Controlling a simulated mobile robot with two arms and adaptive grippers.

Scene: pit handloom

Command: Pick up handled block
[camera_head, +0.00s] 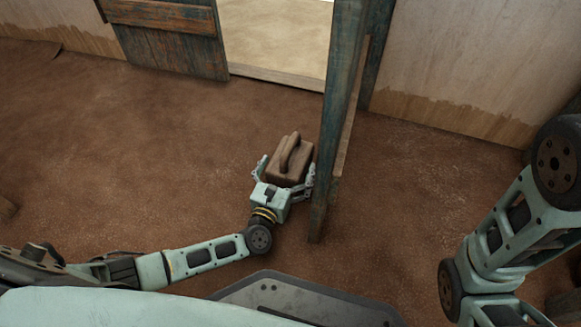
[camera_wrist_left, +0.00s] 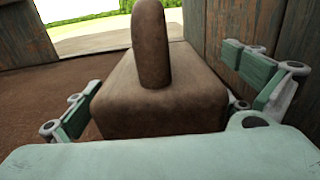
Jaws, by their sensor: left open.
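The handled block (camera_head: 284,170) is a brown block with an arched handle on top, and it sits on the earthen floor near the doorway. In the left wrist view the block (camera_wrist_left: 165,95) fills the middle, with its handle rising toward the camera's top edge. My left gripper (camera_head: 285,175) is open, with one finger on each side of the block's near end. In the left wrist view a gap shows between the left finger and the block. Contact at the right finger is unclear. My right arm (camera_head: 510,240) shows at the right, but its gripper is out of view.
A weathered post (camera_head: 340,120) with an open door leaf stands close to the right of the block. An open wooden door (camera_head: 170,45) is at the back left, beside the doorway sill (camera_head: 275,78). The floor (camera_head: 130,160) to the left is clear.

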